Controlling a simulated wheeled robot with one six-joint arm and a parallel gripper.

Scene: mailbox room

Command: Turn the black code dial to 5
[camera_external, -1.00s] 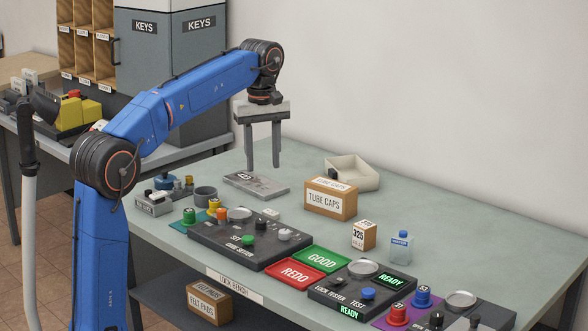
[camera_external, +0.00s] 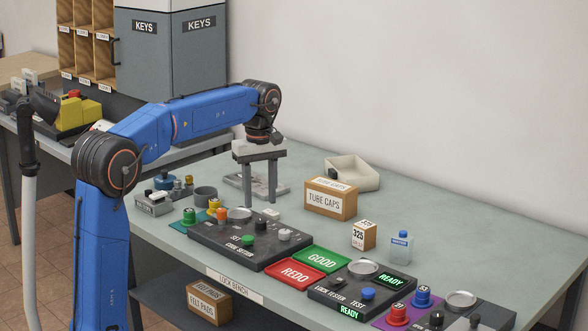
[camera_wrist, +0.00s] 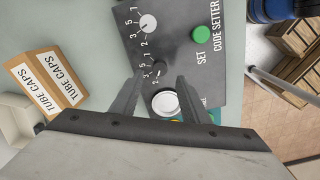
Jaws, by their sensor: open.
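The black code dial (camera_external: 261,224) sits on the dark code setter panel (camera_external: 212,239), between a silver round plate and a white dial. In the wrist view the black dial (camera_wrist: 159,67) shows between my finger tips, with small white numbers beside it; which number it points to is too small to tell. My gripper (camera_external: 264,200) is open and empty, with both fingers pointing down. It hangs above the bench on the far side of the panel, apart from the dial. In the wrist view my gripper's fingers (camera_wrist: 162,73) straddle the line of sight to the dial.
The white dial (camera_external: 284,235) and green SET button (camera_external: 247,240) are close to the black dial. The silver round plate (camera_external: 239,213) is on its other side. A grey metal plate (camera_external: 238,183) lies behind my fingers. The tube caps box (camera_external: 330,198) stands to the right.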

